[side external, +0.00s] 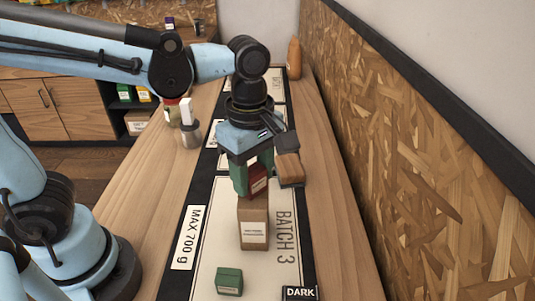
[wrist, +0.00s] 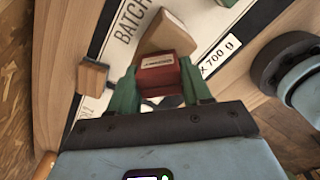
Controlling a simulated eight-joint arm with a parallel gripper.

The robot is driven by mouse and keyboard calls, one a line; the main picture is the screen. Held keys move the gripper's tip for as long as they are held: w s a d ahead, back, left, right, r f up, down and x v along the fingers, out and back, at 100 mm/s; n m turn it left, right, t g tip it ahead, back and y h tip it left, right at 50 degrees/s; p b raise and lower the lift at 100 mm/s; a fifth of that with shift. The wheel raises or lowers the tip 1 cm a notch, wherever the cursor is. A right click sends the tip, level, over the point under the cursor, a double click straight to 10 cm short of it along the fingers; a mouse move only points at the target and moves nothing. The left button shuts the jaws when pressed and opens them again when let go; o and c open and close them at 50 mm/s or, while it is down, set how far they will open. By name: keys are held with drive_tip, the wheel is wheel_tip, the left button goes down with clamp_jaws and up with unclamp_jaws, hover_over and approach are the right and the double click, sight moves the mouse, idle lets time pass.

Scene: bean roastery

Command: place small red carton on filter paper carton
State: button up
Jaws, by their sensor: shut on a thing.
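The small red carton (side external: 258,183) is held between the green fingers of my gripper (side external: 254,176). In the wrist view the red carton (wrist: 168,76), with a white label on it, fills the gap between the fingers (wrist: 160,82). The brown filter paper carton (side external: 253,228), with a white label, stands upright on the mat directly below the red carton. Its tan top (wrist: 170,34) shows beyond the red carton in the wrist view, turned at an angle to it. I cannot tell whether the two cartons touch.
A brown block-shaped box (side external: 288,168) is close to the right of my gripper. A small green carton (side external: 229,281) and a DARK sign (side external: 299,293) are at the front. A metal cup (side external: 188,134) stands back left, an orange-brown bottle (side external: 294,58) far back. A chipboard wall (side external: 430,150) bounds the right.

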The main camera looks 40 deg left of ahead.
sight(252, 170)
drive_tip(key=shift+f, duration=0.1)
drive_tip(key=o, duration=1)
drive_tip(key=shift+o, duration=0.2)
wheel_tip(252, 170, up, 12)
drive_tip(key=a+f+m+t, duration=0.7)
drive_tip(key=a+f+m, duration=0.4)
drive_tip(key=m, duration=0.7)
drive_tip(key=shift+w+a+f, duration=0.15)
drive_tip(key=shift+a+f, duration=0.2)
drive_tip(key=shift+f, duration=0.15)
